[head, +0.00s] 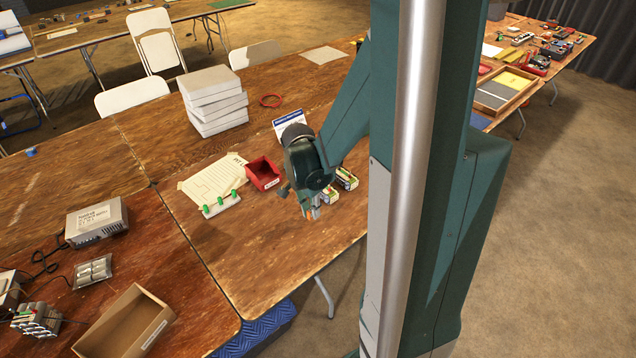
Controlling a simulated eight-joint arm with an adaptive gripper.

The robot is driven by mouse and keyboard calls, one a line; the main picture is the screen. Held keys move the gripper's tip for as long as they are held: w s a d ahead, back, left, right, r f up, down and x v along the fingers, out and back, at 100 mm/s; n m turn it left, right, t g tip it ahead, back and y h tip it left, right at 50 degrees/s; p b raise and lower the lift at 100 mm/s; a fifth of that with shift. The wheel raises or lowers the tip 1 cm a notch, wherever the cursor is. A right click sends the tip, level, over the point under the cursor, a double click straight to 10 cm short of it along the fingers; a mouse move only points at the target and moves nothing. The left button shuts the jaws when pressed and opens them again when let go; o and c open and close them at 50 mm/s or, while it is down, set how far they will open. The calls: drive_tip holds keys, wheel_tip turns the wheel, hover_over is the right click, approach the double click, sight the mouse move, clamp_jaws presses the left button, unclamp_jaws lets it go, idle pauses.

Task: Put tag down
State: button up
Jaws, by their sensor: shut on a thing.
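My gripper (312,212) points down low over the wooden table (265,255), right of the red bin. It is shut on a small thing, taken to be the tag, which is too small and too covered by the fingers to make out. I cannot tell whether it touches the table. The red bin (263,174) has a white label on its front. A sheet of paper (205,181) with writing lies left of it. A white holder with green pegs (220,205) stands at the paper's front edge.
Small boxes (347,178) stand close behind my gripper at the right. A cardboard tray (125,325) and a grey charger (96,221) are at left. The front table area is clear.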

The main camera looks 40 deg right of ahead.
drive_tip(key=b, duration=0.1)
hover_over(315, 234)
drive_tip(key=shift+w+a+f, duration=0.1)
drive_tip(key=shift+a+f, duration=0.05)
drive_tip(key=shift+f, duration=1.3)
drive_tip(key=shift+a+f, duration=0.1)
drive_tip(key=shift+f, duration=1.35)
drive_tip(key=shift+f, duration=0.1)
drive_tip(key=shift+f+b, duration=0.8)
drive_tip(key=shift+f, duration=1.15)
drive_tip(key=shift+f, duration=0.2)
drive_tip(key=o, duration=0.8)
drive_tip(key=shift+c, duration=0.2)
drive_tip(key=shift+r, duration=0.25)
drive_tip(key=shift+a+r+p, duration=0.3)
drive_tip(key=shift+r+p, duration=0.2)
drive_tip(key=shift+r, duration=1.45)
drive_tip(key=shift+a+r+p, duration=0.3)
drive_tip(key=shift+r+p, duration=0.2)
drive_tip(key=shift+r, duration=1.5)
drive_tip(key=shift+a+r+p, duration=0.3)
drive_tip(key=shift+r+p, duration=0.2)
drive_tip(key=shift+r, duration=1.45)
